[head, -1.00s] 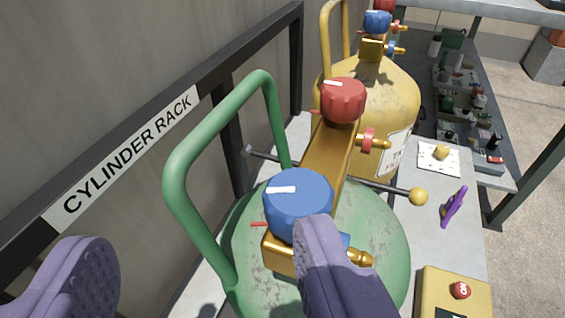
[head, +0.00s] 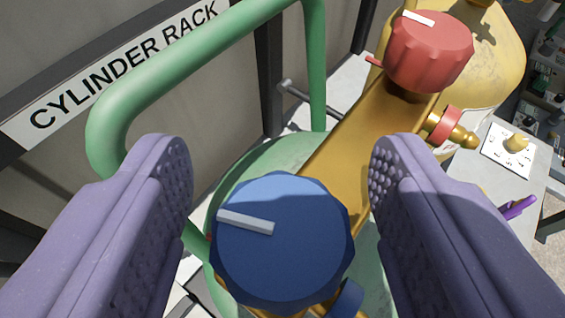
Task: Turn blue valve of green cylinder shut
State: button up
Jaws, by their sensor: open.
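The blue valve (head: 285,262) is a faceted knob with a white pointer line that points left, toward a red mark partly hidden at its edge. It sits on a brass block on top of the green cylinder (head: 262,165), which has a green tube handle (head: 190,50). My gripper (head: 278,185) is open, with one purple padded finger on each side of the blue valve. The valve lies between and below the fingertips. Neither finger visibly touches it.
A red valve (head: 430,55) stands on the same brass bar (head: 350,150), beyond the blue one. A yellow cylinder (head: 500,50) is behind. A small dial panel (head: 508,150) and a purple object (head: 518,208) lie at right. The rack rail (head: 55,115) runs at left.

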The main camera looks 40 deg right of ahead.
jog(key=shift+c, duration=0.3)
jog(key=c, duration=0.9)
jog(key=shift+r+m+p, duration=0.3)
jog(key=shift+p, duration=0.6)
jog(key=shift+r+m+g+h+p, duration=0.15)
jog(key=shift+m+g+h+p, duration=0.4)
jog(key=shift+p, duration=0.3)
jog(key=shift+w+f+m+g+h+p, duration=0.1)
jog(key=shift+f+m+g+h+p, duration=0.25)
jog(key=shift+m+g+h, duration=0.6)
jog(key=shift+f+m+g, duration=0.1)
jog(key=shift+m+g, duration=0.5)
jog(key=shift+g, duration=0.2)
jog(key=o, duration=1)
jog(key=shift+c, duration=0.2)
